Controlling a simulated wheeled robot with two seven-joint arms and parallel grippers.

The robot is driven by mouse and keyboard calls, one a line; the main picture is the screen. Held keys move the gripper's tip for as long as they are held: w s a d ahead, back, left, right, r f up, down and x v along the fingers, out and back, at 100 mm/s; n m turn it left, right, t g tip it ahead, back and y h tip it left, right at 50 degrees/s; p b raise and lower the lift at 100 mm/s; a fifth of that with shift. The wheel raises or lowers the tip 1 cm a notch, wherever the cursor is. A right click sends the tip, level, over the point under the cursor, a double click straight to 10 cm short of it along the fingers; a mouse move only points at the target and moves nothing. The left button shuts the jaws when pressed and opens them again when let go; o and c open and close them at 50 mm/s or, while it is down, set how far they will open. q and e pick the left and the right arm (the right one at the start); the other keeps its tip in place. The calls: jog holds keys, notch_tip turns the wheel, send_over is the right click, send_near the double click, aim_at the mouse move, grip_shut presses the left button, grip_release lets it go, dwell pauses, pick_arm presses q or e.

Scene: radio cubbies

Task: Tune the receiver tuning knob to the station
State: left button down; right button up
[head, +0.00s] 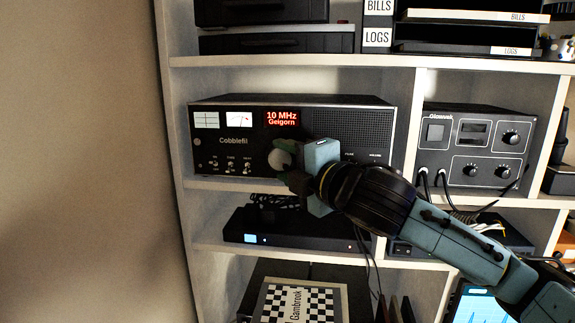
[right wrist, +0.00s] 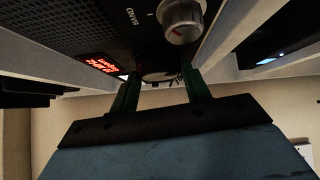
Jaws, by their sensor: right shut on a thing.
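The receiver (head: 350,125) is a wide dark box marked Cobblefil on a cubby shelf. Its red display (head: 282,118) reads "10 MHz Geigorn", with a lit meter (head: 238,119) to its left. The tuning knob (head: 279,160) is large, round and grey, on the front panel below the display. My right gripper (head: 287,170) is at the knob and shut on it, hiding part of it. In the right wrist view the two green fingers stand on either side of the dark knob (right wrist: 160,76). My left gripper is not in view.
In the right wrist view a silver BAND knob (right wrist: 183,22) sits close to the fingers. A flat black box (head: 290,229) lies on the shelf below. Shelf walls border the receiver.

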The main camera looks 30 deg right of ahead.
jog(key=o, duration=1)
jog(key=shift+s, duration=0.1)
jog(key=s, duration=0.1)
jog(key=s+b, duration=0.1)
jog(key=shift+s+d+f, duration=0.15)
jog(key=shift+s+d, duration=0.05)
jog(key=shift+s, duration=0.2)
jog(key=b, duration=1.4)
send_near(282, 162)
jog(key=s, duration=0.4)
jog(key=shift+s+d+b, duration=0.4)
jog(key=shift+s+b, duration=0.1)
jog(key=shift+b, duration=0.1)
